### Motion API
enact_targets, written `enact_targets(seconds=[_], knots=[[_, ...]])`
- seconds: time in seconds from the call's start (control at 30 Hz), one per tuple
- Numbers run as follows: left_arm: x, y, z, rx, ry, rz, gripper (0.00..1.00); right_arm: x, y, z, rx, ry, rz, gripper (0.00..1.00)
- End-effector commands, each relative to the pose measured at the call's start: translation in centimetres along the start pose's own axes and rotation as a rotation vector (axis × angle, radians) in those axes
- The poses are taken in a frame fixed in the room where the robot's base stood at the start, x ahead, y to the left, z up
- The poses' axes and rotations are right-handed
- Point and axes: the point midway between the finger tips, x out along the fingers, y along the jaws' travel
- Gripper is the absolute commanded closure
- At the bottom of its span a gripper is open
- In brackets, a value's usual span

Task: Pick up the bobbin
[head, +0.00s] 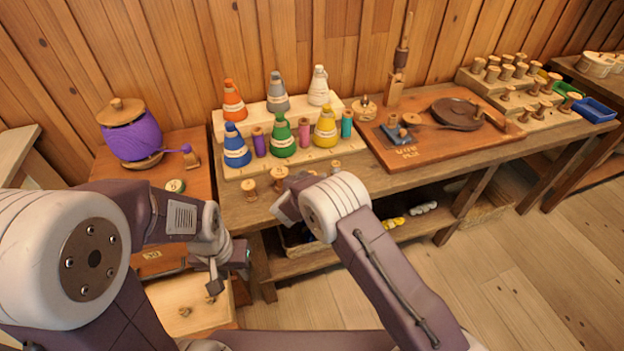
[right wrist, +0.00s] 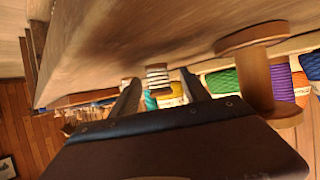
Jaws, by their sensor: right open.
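Plain wooden bobbins stand along the near edge of the workbench: one at the left (head: 249,189), one beside it (head: 279,175) and a small one further right (head: 336,166). In the right wrist view, which looks inverted, a large plain bobbin (right wrist: 258,80) stands right of the fingers. A smaller pale-banded bobbin (right wrist: 157,76) shows beyond and between the fingertips, apart from them. My right gripper (right wrist: 161,80) is open and empty; my arm hides it in the head view. My left gripper (head: 222,274) hangs over an open drawer; its jaws are unclear.
A rack (head: 233,172) of coloured thread cones and spools stands behind the bobbins. A wooden board (head: 440,150) with a dark disc lies to the right. The open drawer (head: 160,292) holds small pieces.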

Motion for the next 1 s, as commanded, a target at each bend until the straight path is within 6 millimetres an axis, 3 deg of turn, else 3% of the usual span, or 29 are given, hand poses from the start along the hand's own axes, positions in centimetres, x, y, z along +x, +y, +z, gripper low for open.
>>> enact_targets(seconds=[0.2, 0.4, 0.73, 0.97, 1.0], knots=[[0.0, 0.0, 0.0, 0.000, 0.000, 0.000, 0.64, 0.1, 0.0, 0.0, 0.000, 0.000, -0.001, 0.49], [0.0, 0.0, 0.0, 0.000, 0.000, 0.000, 0.64, 0.1, 0.0, 0.0, 0.000, 0.000, -0.001, 1.00], [-0.1, 0.0, 0.0, 0.000, 0.000, 0.000, 0.64, -0.1, 0.0, -0.4, 0.001, 0.000, -0.001, 1.00], [-1.0, 0.0, -0.1, 0.000, 0.000, 0.000, 0.64, -1.8, -0.1, -4.1, 0.004, 0.002, -0.002, 1.00], [-0.9, 0.0, -0.1, 0.000, 0.000, 0.000, 0.64, -2.2, 0.6, -4.2, 0.001, 0.000, 0.001, 1.00]])
